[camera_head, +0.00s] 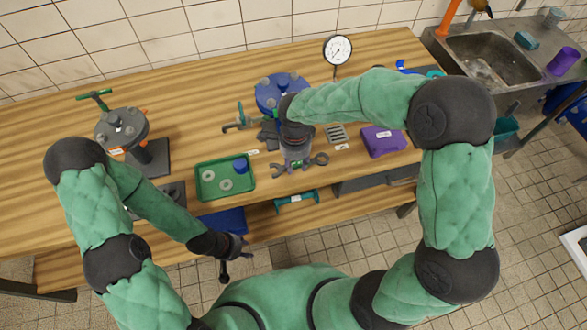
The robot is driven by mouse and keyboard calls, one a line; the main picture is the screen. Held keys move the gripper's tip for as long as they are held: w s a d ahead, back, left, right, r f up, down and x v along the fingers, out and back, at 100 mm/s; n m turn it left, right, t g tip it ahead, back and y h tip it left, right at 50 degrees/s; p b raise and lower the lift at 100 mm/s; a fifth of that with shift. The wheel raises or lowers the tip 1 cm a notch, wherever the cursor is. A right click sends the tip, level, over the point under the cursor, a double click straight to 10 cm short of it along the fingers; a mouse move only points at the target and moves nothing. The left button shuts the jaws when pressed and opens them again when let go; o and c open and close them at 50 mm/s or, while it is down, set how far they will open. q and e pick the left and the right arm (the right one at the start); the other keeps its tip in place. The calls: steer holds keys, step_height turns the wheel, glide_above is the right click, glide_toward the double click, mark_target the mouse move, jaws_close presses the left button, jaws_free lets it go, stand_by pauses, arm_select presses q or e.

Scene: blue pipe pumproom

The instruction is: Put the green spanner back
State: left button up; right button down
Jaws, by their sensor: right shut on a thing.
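My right gripper (298,158) points down over the front edge of the workbench, shut on a double-ended spanner. The spanner's (320,158) dark grey ends stick out on both sides of the gripper, with a little green near its middle. Its middle is mostly hidden by the gripper, and I cannot tell if it touches the bench. My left gripper (234,260) is low in front of the bench, empty, with its fingers apart.
A green tray (204,192) with rings and a blue piece sits left of the spanner. A purple box (384,140) is to the right. A blue flanged part (268,97) stands behind, and a grey valve (122,128) at left. A teal bar (297,201) shows below the bench edge.

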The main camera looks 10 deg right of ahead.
mark_target(293, 164)
steer(key=shift+w+a+f, duration=0.15)
steer(key=shift+w+f, duration=0.1)
steer(key=shift+f, duration=0.05)
step_height(293, 164, down, 4)
steer(key=shift+w+a+r+b, duration=0.1)
steer(key=shift+r+b, duration=0.15)
steer(key=shift+b, duration=0.4)
steer(key=shift+r, duration=0.1)
steer(key=shift+f, duration=0.2)
steer(key=c, duration=0.9)
jaws_free()
steer(key=shift+o, duration=0.2)
steer(key=shift+r, duration=0.15)
